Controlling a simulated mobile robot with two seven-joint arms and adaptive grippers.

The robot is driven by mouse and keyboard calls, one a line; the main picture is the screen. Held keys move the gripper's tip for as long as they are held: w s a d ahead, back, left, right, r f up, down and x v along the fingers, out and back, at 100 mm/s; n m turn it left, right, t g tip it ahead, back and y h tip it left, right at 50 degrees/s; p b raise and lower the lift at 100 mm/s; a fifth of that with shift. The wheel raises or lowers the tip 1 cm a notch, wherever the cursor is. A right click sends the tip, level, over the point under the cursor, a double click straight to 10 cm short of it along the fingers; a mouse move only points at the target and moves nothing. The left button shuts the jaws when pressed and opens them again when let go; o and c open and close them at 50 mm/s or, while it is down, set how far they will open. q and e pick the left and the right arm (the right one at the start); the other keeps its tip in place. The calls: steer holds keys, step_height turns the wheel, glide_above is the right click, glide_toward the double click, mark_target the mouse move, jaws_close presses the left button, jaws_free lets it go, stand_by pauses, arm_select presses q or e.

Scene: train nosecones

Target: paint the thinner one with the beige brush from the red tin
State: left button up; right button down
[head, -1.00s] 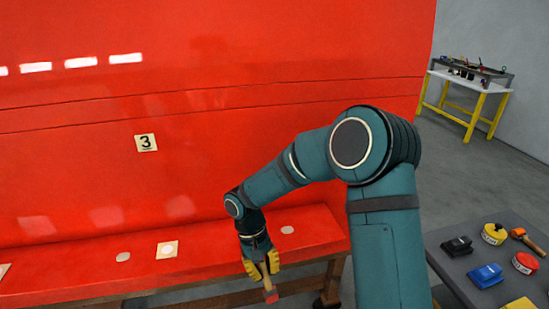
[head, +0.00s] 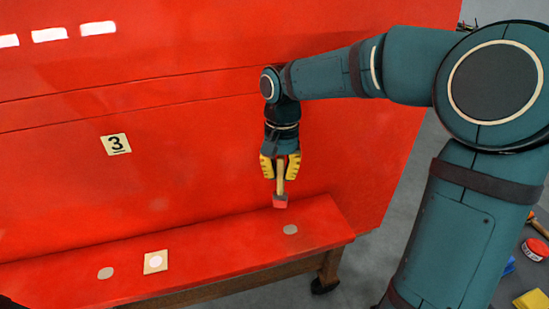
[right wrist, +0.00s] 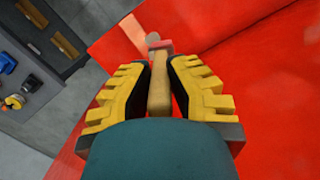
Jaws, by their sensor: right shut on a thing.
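My right gripper (head: 280,168) is shut on the brush (head: 281,179), which has a beige handle and a red tip. The brush hangs tip down just above the red ledge (head: 215,250), near its right end. A grey round patch (head: 290,229) on the ledge lies just below the tip. Another grey patch (head: 105,273) lies farther left. In the right wrist view the brush handle (right wrist: 159,95) runs between the yellow fingers. The red tin (head: 535,249) is at the right edge. I cannot tell which part is the thinner one. My left gripper is not in view.
A beige square with a white disc (head: 156,262) lies on the ledge. A tall red panel (head: 200,130) with a "3" tag (head: 115,144) rises behind. A blue object (head: 509,266) and a yellow one (head: 533,300) are at the lower right.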

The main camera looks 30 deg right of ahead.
mark_target(279, 192)
steer(key=shift+w+f, duration=0.1)
steer(key=shift+f, duration=0.05)
steer(key=shift+s+f+b, duration=0.2)
steer(key=shift+f+b, duration=0.25)
steer(key=shift+s+f+b, duration=0.2)
steer(key=shift+f+b, duration=0.2)
steer(key=shift+f, duration=0.05)
steer(key=f+b, duration=0.2)
steer(key=f, duration=0.1)
steer(key=shift+w, duration=0.2)
steer(key=shift+r, duration=0.1)
steer(key=shift+a, duration=0.15)
